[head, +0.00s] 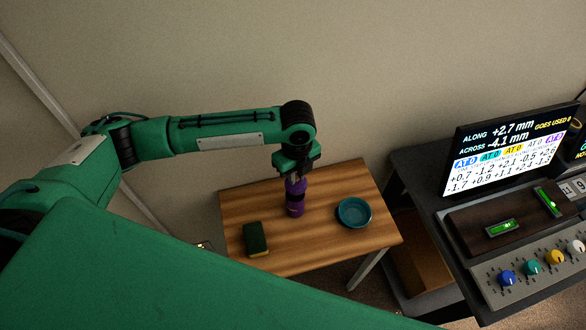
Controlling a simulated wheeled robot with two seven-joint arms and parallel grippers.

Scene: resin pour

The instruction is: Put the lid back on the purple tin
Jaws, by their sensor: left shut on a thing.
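The purple tin (295,208) stands upright near the back middle of the small wooden table, with a dark band around it. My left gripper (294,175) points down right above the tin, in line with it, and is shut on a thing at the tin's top. That thing is mostly hidden by the fingers and looks to be the lid. I cannot tell whether it is seated on the tin or just above it. No separate lid shows on the table. My right gripper is not in view.
A teal dish (354,212) stands right of the tin, and a dark green and yellow sponge (255,239) lies at the front left of the wooden table (315,252). A console with a screen (510,150) and knobs stands at the right. The table's front middle is clear.

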